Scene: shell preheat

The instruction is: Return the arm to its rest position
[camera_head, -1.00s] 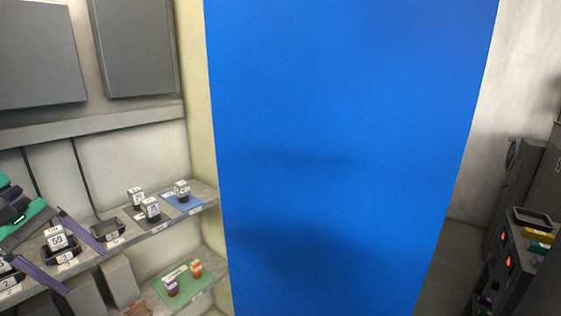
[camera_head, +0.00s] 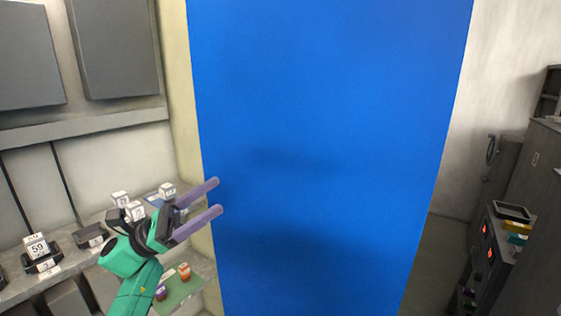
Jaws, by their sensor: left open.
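My left gripper (camera_head: 216,196) is in the lower left of the head view, on a green arm that comes up from the bottom edge. Its two purple fingers are apart and point right, with nothing between them. In the picture the fingertips overlap the left edge of a large blue panel (camera_head: 325,140); I cannot tell whether they touch it. The gripper and wrist hide part of the shelf behind. My right gripper is not in view.
A shelf (camera_head: 65,270) at left holds several white numbered cubes, one marked 59 (camera_head: 37,246). A green mat (camera_head: 183,290) on a lower shelf holds a purple cup (camera_head: 161,293) and an orange cup (camera_head: 184,271). A dark cabinet (camera_head: 485,255) with trays stands at right.

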